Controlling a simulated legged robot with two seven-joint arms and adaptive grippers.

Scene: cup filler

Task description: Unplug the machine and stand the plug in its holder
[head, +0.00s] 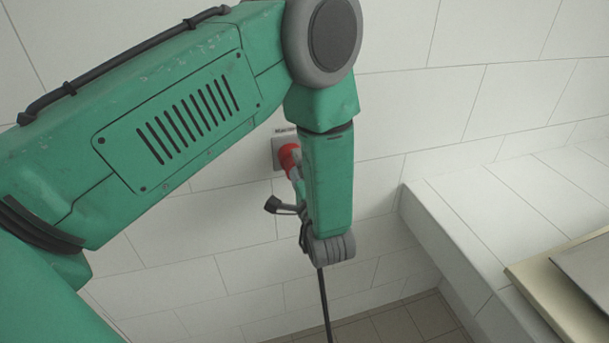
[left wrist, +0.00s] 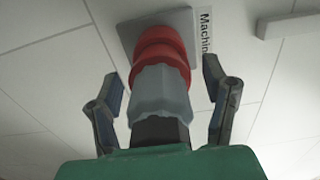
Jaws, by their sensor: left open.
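The plug (left wrist: 160,97) has a grey body with a dark rear end. It sits in the red socket (left wrist: 160,50) on a grey wall plate (left wrist: 187,30) with a partly visible label reading "Machin". The red socket also shows in the head view (head: 289,158), partly behind my arm. My left gripper (left wrist: 162,78) is open, with one finger on each side of the plug and visible gaps between fingers and plug. In the head view the gripper (head: 285,207) is mostly hidden by my forearm. The plug's holder is not recognisable. My right gripper is not in view.
A black cable (head: 325,305) hangs toward the tiled floor (head: 400,322). A white tiled ledge (head: 480,225) stands at the right, with a cream board (head: 560,290) on it. A pale block or ledge (left wrist: 288,24) shows at the upper right of the left wrist view.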

